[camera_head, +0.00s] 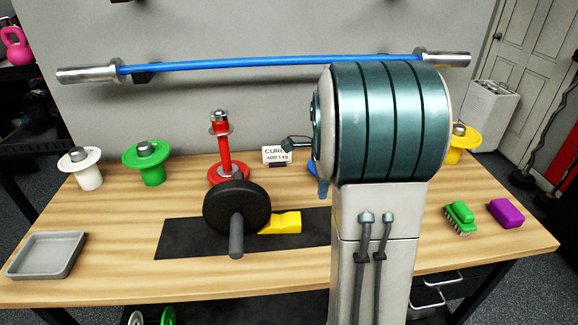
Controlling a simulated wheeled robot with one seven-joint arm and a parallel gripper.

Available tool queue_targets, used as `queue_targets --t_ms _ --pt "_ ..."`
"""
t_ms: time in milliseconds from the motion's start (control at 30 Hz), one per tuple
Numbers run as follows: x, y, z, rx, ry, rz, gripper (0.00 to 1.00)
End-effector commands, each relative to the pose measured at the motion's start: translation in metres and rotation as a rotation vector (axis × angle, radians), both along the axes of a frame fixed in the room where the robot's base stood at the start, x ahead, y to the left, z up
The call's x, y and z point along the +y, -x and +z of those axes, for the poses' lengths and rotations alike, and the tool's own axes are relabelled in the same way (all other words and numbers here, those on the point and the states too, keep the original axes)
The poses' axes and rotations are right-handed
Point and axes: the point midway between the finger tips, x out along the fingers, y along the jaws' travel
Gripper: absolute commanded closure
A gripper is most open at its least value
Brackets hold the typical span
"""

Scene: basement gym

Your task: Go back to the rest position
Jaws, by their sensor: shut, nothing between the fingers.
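My own arm fills the centre right of the head view, with its large teal joint and pale grey link standing upright in front of the table (110,285). My gripper cannot be made out; the arm's own bulk hides what lies behind it. A small dark grey piece juts out left of the joint, and I cannot tell what it belongs to.
On the table are a grey tray (28,270), white (88,178), green (150,172) and yellow (462,148) flanged pieces, a red post (224,150), a black-disc dumbbell (238,208) by a yellow block (284,223), a green brush (460,213) and a purple block (507,213). A blue bar (260,63) hangs behind.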

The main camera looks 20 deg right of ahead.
Motion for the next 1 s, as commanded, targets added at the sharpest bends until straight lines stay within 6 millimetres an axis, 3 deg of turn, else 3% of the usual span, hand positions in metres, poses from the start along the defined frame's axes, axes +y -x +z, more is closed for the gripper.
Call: queue_targets --t_ms 200,267,467,700,900,1000 --pt "0.001 0.0 0.001 -0.001 0.0 0.005 1.0" --pt "0.011 0.006 0.006 -0.015 -0.003 0.081 1.0" --pt "0.065 0.041 0.027 -0.085 0.01 0.549 1.0" --pt "0.124 0.101 0.037 -0.159 0.09 1.203 1.0" --pt "0.153 0.144 0.033 -0.178 0.185 1.64 1.0" --pt "0.159 0.156 0.03 -0.178 0.218 1.767 1.0"
